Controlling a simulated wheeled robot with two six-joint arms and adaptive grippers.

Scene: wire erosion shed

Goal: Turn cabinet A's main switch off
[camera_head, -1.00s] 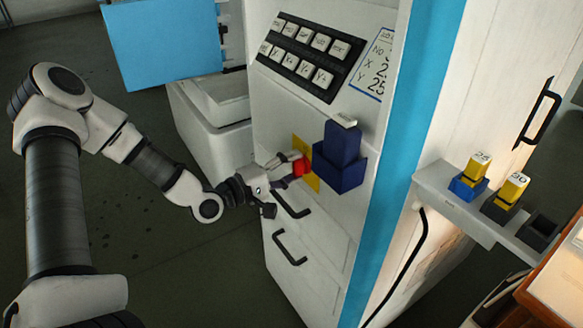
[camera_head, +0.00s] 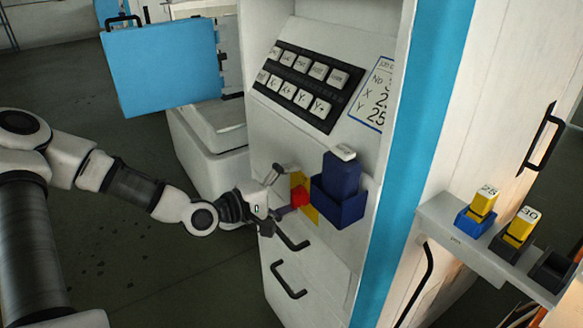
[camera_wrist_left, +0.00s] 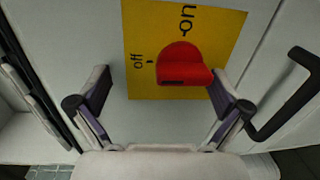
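The main switch is a red knob (camera_wrist_left: 184,66) on a yellow plate (camera_wrist_left: 226,30) marked "on" at the top and "off" at the left in the left wrist view. I cannot tell surely which mark the knob points at. In the head view the knob (camera_head: 299,196) sits on the cabinet (camera_head: 310,262) front, left of a blue holder. My left gripper (camera_head: 278,199) is just left of the knob. In the left wrist view this gripper (camera_wrist_left: 160,78) is open, its fingers spread on either side; the right finger is closer to the knob. My right gripper is not in view.
The blue holder (camera_head: 349,207) stands out right of the switch. Black handles (camera_head: 288,280) are below it. A key panel (camera_head: 308,86) is above. A shelf (camera_head: 447,235) with yellow-topped blocks is at the right. A blue door (camera_head: 160,65) hangs open at the upper left.

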